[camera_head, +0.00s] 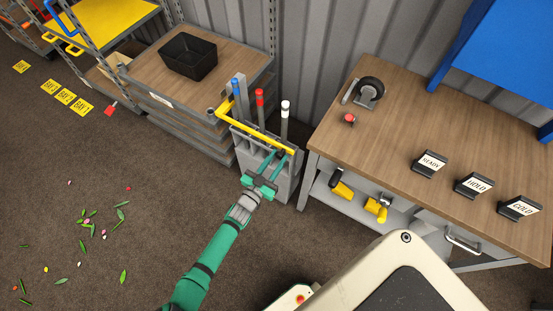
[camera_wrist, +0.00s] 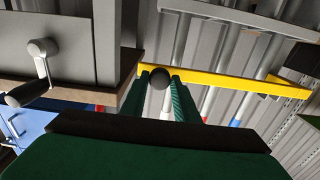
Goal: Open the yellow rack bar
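The yellow rack bar (camera_head: 258,135) lies across the front of a grey rack (camera_head: 286,184) holding upright poles with blue, red and white tops. In the wrist view the bar (camera_wrist: 225,83) runs from the fingertips to the right. A black ball knob (camera_wrist: 159,77) shows at its left end. My gripper (camera_head: 278,154) is at the bar's right end in the head view. Its two green fingers are apart, one on each side of the knob in the wrist view (camera_wrist: 161,80). I cannot tell whether they touch the knob.
A wooden workbench (camera_head: 403,129) stands close on the right of the rack, with a clamp-like tool (camera_head: 366,92) and label blocks. A shelf (camera_head: 222,70) with a black bin (camera_head: 188,56) stands on the left. Petals and leaves lie on the open floor at left.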

